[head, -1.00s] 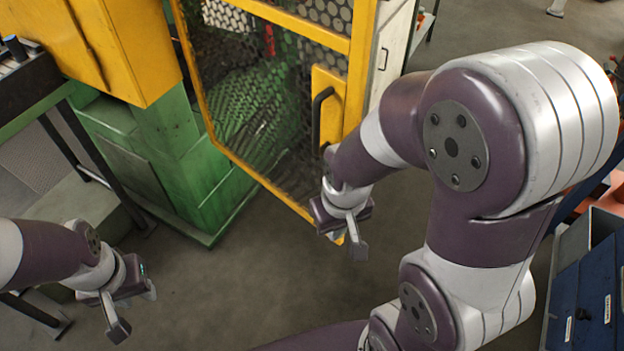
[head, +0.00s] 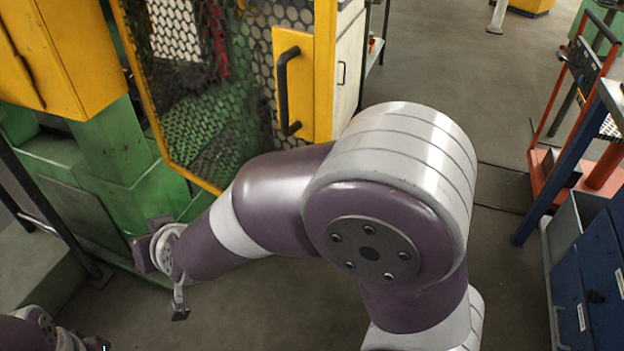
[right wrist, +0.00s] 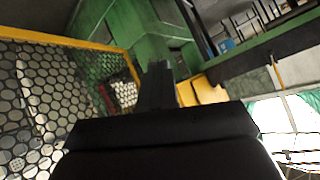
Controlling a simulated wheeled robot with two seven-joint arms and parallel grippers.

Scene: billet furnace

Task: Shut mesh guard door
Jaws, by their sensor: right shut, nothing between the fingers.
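The mesh guard door has a yellow frame (head: 178,172) with dark perforated mesh. It stands at the upper left of the head view. Its black bar handle (head: 284,92) sits on a yellow plate near the right side. My right forearm crosses in front of the door's lower right part and hides it. My right gripper (head: 179,305) is shut and empty, below and left of the door's lower edge, off the handle. In the right wrist view the door mesh (right wrist: 42,100) fills the left, beside the dark finger (right wrist: 156,85). My left gripper is mostly cut off at the lower left.
A green machine base (head: 112,150) with a yellow housing (head: 60,60) stands left of the door. A pale cabinet (head: 348,65) is right of the handle. A blue drawer cabinet (head: 590,275) and red trolley (head: 580,165) stand at right. Floor in the middle back is clear.

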